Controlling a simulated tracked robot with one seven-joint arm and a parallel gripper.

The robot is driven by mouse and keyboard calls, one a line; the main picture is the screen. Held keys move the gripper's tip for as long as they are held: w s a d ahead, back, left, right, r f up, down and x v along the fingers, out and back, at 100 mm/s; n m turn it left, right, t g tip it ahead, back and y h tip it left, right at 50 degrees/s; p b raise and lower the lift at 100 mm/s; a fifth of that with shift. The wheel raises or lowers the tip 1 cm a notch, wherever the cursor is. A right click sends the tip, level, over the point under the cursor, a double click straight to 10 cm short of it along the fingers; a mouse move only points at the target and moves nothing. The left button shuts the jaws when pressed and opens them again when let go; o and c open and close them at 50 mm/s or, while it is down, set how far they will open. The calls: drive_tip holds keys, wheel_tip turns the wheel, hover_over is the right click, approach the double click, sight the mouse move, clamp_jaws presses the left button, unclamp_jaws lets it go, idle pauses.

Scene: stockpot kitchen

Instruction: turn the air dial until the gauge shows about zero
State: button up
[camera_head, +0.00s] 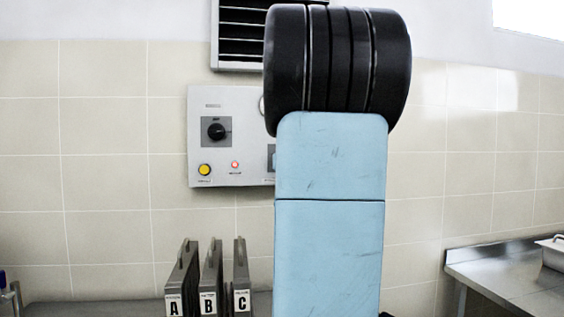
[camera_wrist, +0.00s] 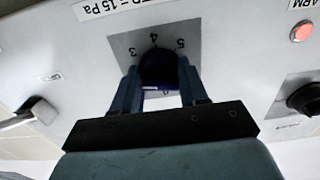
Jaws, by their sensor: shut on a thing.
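In the wrist view the air dial is a dark blue knob (camera_wrist: 158,62) on a grey plate (camera_wrist: 190,38) with the figures 3, 4 and 5 showing past it. My gripper (camera_wrist: 158,80) is shut on this knob, one blue finger on each side. I cannot tell which figure the knob points to. In the head view my arm covers the right part of the wall panel (camera_head: 250,100), with the dial and my gripper hidden behind it. Only a sliver of a round thing, possibly the gauge, shows at the arm's edge. No reading can be seen.
The panel also has a black knob (camera_head: 216,130), a yellow button (camera_head: 204,169) and a lit red lamp (camera_head: 235,165). The wrist view shows a metal lever (camera_wrist: 30,115) at left. Binders A, B and C (camera_head: 209,285) stand below. A steel counter (camera_head: 500,270) is at right.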

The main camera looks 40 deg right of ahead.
drive_tip(key=shift+w+a+n, duration=0.1)
drive_tip(key=shift+n, duration=1)
drive_tip(key=o, duration=1)
drive_tip(key=shift+o, duration=0.2)
drive_tip(key=v, duration=1.3)
drive_tip(key=shift+s, duration=0.4)
drive_tip(key=shift+a+f, duration=0.1)
drive_tip(key=shift+a, duration=0.05)
